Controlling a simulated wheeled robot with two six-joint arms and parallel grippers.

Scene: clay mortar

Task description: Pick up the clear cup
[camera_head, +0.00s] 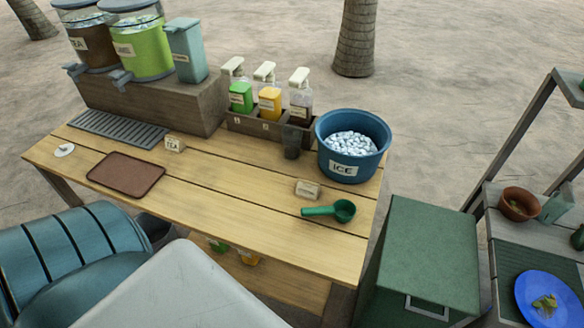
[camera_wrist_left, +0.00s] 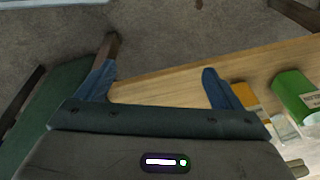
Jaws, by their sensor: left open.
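The clear cup (camera_head: 291,142) looks like a small, dark-tinted see-through tumbler. It stands upright on the wooden table (camera_head: 230,210), in front of the bottle rack and just left of the blue ice bucket. I cannot make it out in the left wrist view. My left gripper (camera_wrist_left: 157,86) shows in the left wrist view with its two blue fingers wide apart and nothing between them. It is near a wooden edge, away from the cup. I cannot make out my left gripper clearly in the head view. My right gripper is not in view.
The ice bucket (camera_head: 353,145) stands close right of the cup. Behind the cup is a rack (camera_head: 258,127) of pump bottles. A green scoop (camera_head: 330,210), a small sign (camera_head: 307,189) and a brown tray (camera_head: 126,174) lie on the table. Green (camera_wrist_left: 295,92) and orange containers are near my left gripper.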

